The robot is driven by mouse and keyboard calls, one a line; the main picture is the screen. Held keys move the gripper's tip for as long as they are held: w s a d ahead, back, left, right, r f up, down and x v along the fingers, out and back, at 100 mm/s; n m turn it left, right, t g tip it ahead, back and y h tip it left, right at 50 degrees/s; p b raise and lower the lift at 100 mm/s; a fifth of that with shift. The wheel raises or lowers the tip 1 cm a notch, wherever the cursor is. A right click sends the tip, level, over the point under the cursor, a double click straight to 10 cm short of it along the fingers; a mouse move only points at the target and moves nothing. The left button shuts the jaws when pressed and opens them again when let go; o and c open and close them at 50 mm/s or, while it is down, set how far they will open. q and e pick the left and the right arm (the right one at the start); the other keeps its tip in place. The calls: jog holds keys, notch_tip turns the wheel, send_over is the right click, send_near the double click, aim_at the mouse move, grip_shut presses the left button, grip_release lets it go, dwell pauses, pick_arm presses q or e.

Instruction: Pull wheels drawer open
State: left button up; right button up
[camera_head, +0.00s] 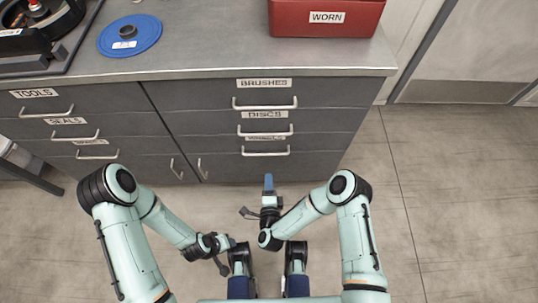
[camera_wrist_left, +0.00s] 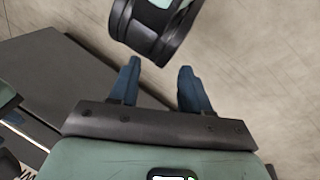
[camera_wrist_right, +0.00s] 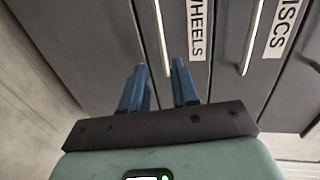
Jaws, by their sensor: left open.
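The wheels drawer (camera_head: 309,146) is the third one down in the right stack of the grey cabinet and looks closed. Its label is partly hidden by the discs handle in the head view. Its bar handle (camera_head: 266,153) is pale. In the right wrist view the WHEELS label (camera_wrist_right: 196,30) and the drawer's handle (camera_wrist_right: 160,38) lie beyond the fingertips. My right gripper (camera_head: 269,178) is open and empty, short of the handle and apart from it; its blue fingers (camera_wrist_right: 160,75) are spread. My left gripper (camera_wrist_left: 158,80) is open and empty, low near my base.
The discs drawer (camera_head: 318,122) and brushes drawer (camera_head: 330,95) sit above, both closed. A lower door (camera_head: 240,168) is below. The tools, seals and another drawer are at left. A red WORN bin (camera_head: 290,18) and a blue disc (camera_head: 112,40) lie on top. Floor at right is clear.

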aim_at(268, 154)
pick_arm(q)
jog(key=w+a+f+t+b, duration=0.1)
jog(key=w+a+f+b, duration=0.1)
jog(key=w+f+b, duration=0.1)
jog(key=shift+w+a+f+y+b, duration=0.35)
jog(key=shift+w+f, duration=0.3)
jog(key=shift+w, duration=0.25)
pick_arm(e)
jog(key=shift+x, duration=6.7)
jog(key=shift+d+r, duration=0.15)
grip_shut()
